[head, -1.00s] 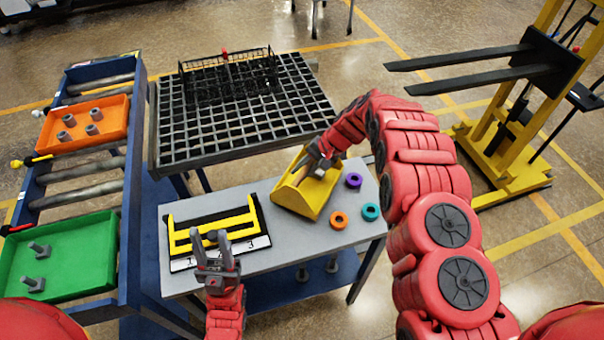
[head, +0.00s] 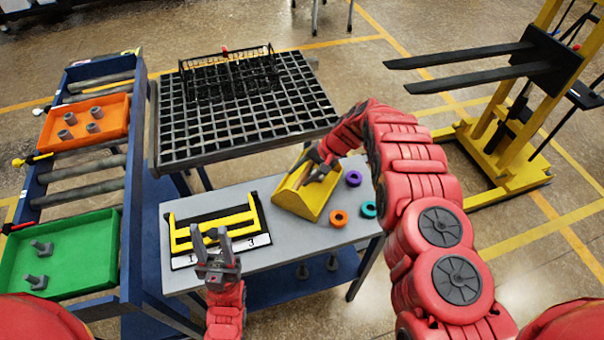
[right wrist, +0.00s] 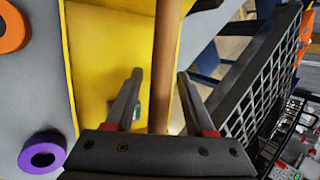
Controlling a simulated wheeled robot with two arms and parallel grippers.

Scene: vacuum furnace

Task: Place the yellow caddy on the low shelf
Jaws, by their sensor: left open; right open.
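The yellow caddy (head: 298,203) stands on the grey tabletop, right of its middle, with a wooden handle along it. In the right wrist view the caddy (right wrist: 100,60) and its handle (right wrist: 167,50) lie below the jaws. My right gripper (head: 315,168) is open at the handle; in its wrist view the handle runs between the two fingers (right wrist: 158,82), with gaps visible. My left gripper (head: 209,237) is open and empty over the front of the black-and-yellow rack. The low blue shelf (head: 275,302) shows under the tabletop, partly hidden by the table.
Purple (head: 353,178), orange (head: 338,218) and teal (head: 369,209) rings lie right of the caddy. The black-and-yellow rack (head: 235,218) stands left on the tabletop (head: 265,180). A black grid table (head: 235,130) is behind. Orange (head: 110,112) and green (head: 75,265) trays sit at left.

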